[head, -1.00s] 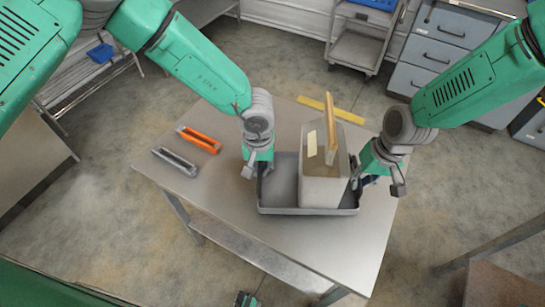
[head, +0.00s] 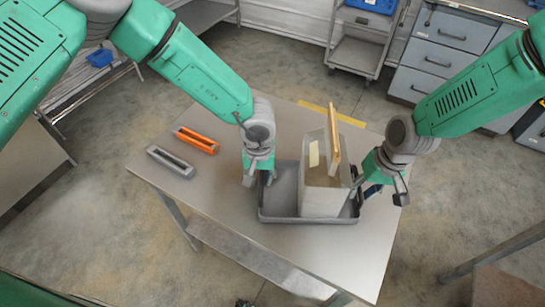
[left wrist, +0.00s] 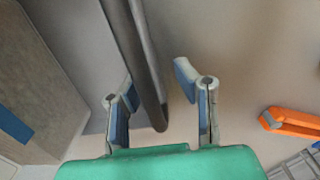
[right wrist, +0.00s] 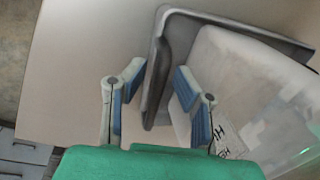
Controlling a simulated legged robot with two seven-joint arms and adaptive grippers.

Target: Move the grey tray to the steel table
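The grey tray (head: 282,196) rests on a metal-topped table (head: 220,205). A translucent bin (head: 318,194) stands inside its right part. My left gripper (head: 257,180) is at the tray's left side; in the left wrist view its open fingers (left wrist: 155,83) straddle the tray wall (left wrist: 147,60), with a clear gap to the right finger. My right gripper (head: 380,190) is at the tray's right side; in the right wrist view its fingers (right wrist: 158,80) are open on either side of the tray rim (right wrist: 160,60), with gaps showing. Neither is closed on the tray.
An orange holder (head: 197,140) and a grey holder (head: 170,161) lie left of the tray on the table. A wooden-edged board (head: 334,140) stands upright at the bin. A cart (head: 357,45) and grey drawers (head: 440,55) stand behind. Table space in front of the tray is clear.

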